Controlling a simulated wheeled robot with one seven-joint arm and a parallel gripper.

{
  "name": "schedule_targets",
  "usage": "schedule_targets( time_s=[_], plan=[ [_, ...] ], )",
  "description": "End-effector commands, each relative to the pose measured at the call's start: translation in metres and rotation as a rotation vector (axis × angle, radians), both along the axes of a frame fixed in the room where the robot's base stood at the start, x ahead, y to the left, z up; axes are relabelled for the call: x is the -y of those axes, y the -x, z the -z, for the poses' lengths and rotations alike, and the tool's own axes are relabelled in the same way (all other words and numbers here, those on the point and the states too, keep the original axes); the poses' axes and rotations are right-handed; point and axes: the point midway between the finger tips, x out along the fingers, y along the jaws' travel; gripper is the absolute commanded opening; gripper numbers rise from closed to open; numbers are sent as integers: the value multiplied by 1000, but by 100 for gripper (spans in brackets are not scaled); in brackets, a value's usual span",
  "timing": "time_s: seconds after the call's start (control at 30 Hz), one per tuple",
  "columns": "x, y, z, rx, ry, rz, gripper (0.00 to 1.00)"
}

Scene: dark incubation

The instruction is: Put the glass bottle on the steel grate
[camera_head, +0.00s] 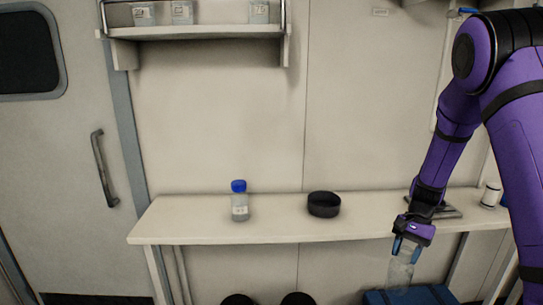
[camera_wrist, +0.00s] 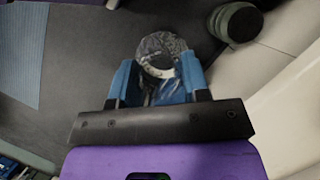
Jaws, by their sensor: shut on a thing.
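My gripper (camera_head: 405,248) is shut on a clear glass bottle (camera_head: 400,272) and holds it in front of the bench's front edge, below the bench top. In the wrist view the blue fingers (camera_wrist: 158,85) sit on both sides of the round glass bottle (camera_wrist: 160,52). The steel grate (camera_head: 448,212) lies flat on the right part of the bench, behind and above my gripper, partly hidden by my arm.
The bench (camera_head: 275,222) also holds a blue-capped bottle (camera_head: 239,203), a black bowl (camera_head: 323,204) and a white container (camera_head: 490,195) right of the grate. A blue box (camera_head: 412,296) is below the held bottle. A shelf (camera_head: 205,32) hangs at upper left.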

Motion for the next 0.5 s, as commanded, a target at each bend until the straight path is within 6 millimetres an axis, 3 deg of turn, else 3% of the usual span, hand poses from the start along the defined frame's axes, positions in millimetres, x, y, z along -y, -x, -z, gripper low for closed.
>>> schedule_targets(
  time_s=[0.1,0.3,0.5],
  plan=[
    [-21,-20,31,-4,0,-253,0],
    [-49,-42,75,-3,0,-596,0],
    [-65,-51,99,1,-1,-772,0]
  ],
)
